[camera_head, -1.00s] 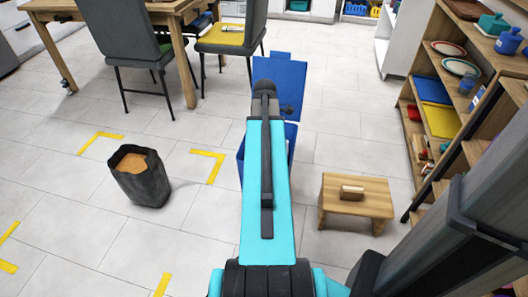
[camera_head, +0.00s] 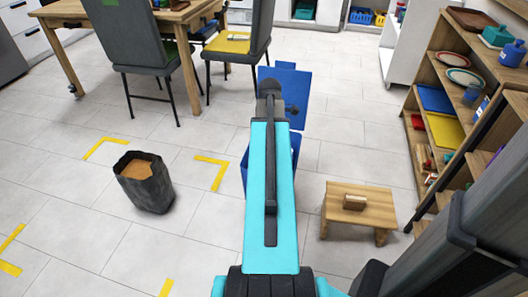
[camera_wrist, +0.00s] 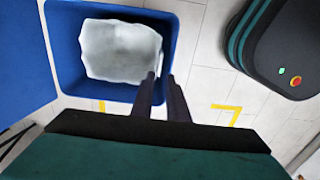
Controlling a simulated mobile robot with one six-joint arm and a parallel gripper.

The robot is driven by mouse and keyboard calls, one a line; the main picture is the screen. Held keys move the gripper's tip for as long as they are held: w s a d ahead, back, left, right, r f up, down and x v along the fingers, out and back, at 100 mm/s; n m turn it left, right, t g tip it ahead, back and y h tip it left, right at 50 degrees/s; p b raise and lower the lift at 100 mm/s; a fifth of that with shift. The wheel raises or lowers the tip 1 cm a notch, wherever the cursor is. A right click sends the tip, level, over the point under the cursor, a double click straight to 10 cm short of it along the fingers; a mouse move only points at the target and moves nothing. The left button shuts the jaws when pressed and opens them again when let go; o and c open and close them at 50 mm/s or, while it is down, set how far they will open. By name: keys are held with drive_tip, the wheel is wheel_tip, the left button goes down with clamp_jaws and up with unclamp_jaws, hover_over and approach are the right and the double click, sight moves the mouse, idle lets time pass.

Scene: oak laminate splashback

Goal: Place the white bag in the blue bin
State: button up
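The white bag (camera_wrist: 118,50) is crumpled and appears within the outline of the open blue bin (camera_wrist: 62,62) in the wrist view. Its depth in the bin is unclear. My gripper (camera_wrist: 160,76) has its two dark fingertips at the bag's right corner, over the bin's near right side. A small gap shows between the fingers; whether they pinch the bag is unclear. In the head view, my arm covers much of the blue bin (camera_head: 296,148), whose raised blue lid (camera_head: 312,112) shows behind. The bag and fingers are hidden there.
A dark sack (camera_head: 148,190) with brown contents stands left, among yellow floor marks (camera_head: 217,172). A small wooden stool (camera_head: 357,208) stands right of the bin. A shelf (camera_head: 446,120) lines the right; a table (camera_head: 118,14) and chairs are behind.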

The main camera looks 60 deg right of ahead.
drive_tip(key=w+a+f+m+g+y, duration=0.1)
drive_tip(key=w+a+f, duration=0.4)
drive_tip(key=a+f, duration=0.7)
drive_tip(key=w+a+f+m+g, duration=0.1)
drive_tip(key=w+a+f, duration=0.4)
drive_tip(key=a+f, duration=0.6)
drive_tip(key=s+a+f+g, duration=0.1)
drive_tip(key=s+a+f, duration=0.3)
drive_tip(key=a, duration=0.5)
drive_tip(key=s+a+f+m+g, duration=0.1)
drive_tip(key=s+a+f, duration=0.4)
drive_tip(key=a, duration=0.4)
drive_tip(key=s+a+f+h, duration=0.1)
drive_tip(key=s+a+f, duration=0.4)
drive_tip(key=a, duration=0.4)
drive_tip(key=shift+a+f+m+g, duration=0.2)
drive_tip(key=shift+f+m+g, duration=0.1)
drive_tip(key=shift+f+g, duration=0.1)
drive_tip(key=shift+s, duration=0.1)
